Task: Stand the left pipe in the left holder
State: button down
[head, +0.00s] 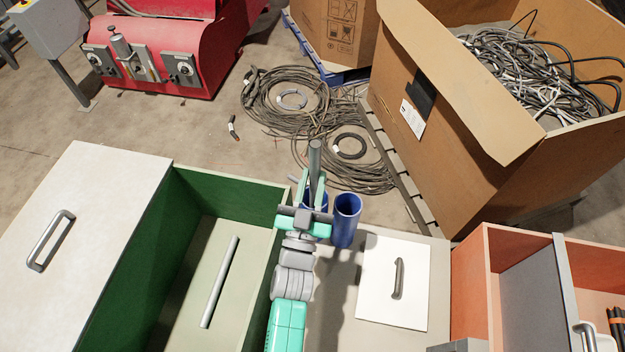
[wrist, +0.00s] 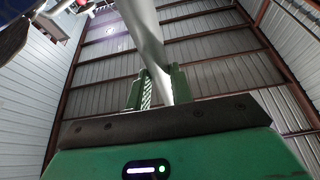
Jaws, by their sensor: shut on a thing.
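My gripper (head: 312,186) is shut on a grey pipe (head: 315,158), which stands roughly upright and rises above the fingers. The wrist view shows the pipe (wrist: 145,40) between the green fingers. The left holder (head: 322,200), a blue tube, is mostly hidden behind my gripper. I cannot tell whether the pipe's lower end is in it. The right holder (head: 346,222) is an upright blue tube with an open top, just right of my gripper. Another grey pipe (head: 219,282) lies in the green-walled bin.
The green bin (head: 236,180) has a white sliding lid (head: 110,215) at left. A white lid with a handle (head: 393,300) lies right of the holders. An orange bin (head: 470,280) stands at the right. A large cardboard box (head: 440,130) of cables and cable coils (head: 290,100) are behind.

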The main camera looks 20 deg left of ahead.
jog(key=shift+f, duration=0.25)
jog(key=c, duration=1.1)
grip_release()
jog(key=shift+c, duration=0.2)
jog(key=p+v, duration=0.1)
jog(key=v, duration=0.6)
jog(key=shift+s+f, duration=0.15)
jog(key=shift+s, duration=0.25)
